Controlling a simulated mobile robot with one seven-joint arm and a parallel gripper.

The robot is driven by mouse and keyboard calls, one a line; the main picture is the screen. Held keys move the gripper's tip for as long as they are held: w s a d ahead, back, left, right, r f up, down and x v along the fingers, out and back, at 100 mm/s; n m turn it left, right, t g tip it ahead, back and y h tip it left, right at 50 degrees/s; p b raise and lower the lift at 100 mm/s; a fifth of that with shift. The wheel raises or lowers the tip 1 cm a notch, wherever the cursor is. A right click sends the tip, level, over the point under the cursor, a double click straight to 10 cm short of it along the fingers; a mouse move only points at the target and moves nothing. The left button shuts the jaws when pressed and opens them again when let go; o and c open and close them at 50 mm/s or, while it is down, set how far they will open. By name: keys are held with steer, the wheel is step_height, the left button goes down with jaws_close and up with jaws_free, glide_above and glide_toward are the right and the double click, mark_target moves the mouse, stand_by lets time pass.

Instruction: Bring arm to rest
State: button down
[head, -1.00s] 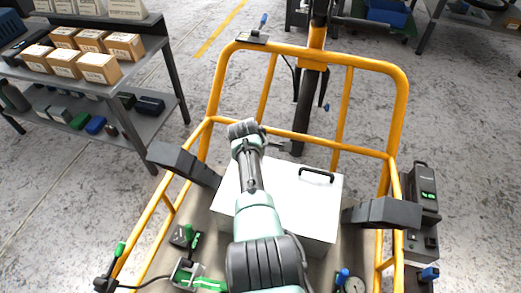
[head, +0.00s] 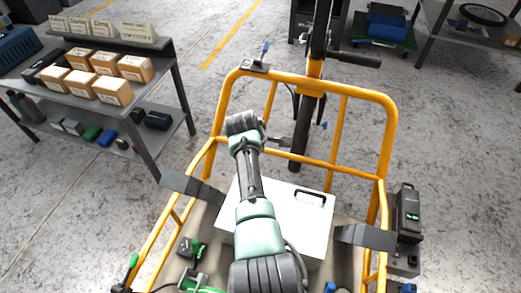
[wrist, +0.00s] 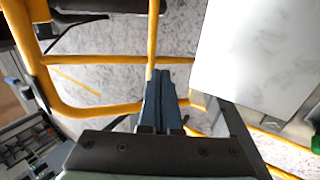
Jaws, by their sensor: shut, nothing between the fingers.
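My arm reaches forward over the yellow-framed cargo bike bed. My gripper (head: 283,143) is at the arm's far end, small in the head view, pointing right above the far edge of a white case (head: 311,232). In the wrist view my gripper's dark fingers (wrist: 160,92) are together with nothing between them. The white case (wrist: 255,50) lies right of the fingers there, and yellow rails (wrist: 105,60) pass behind them. I cannot tell how far the fingers are from the rails.
The yellow frame (head: 330,83) surrounds the bed, with dark grey brackets (head: 365,236) at both sides. A charger-like box with green lights (head: 407,215) sits at the right. A shelf with small cartons (head: 113,90) stands at the left.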

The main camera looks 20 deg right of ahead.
steer(key=shift+r, duration=0.5)
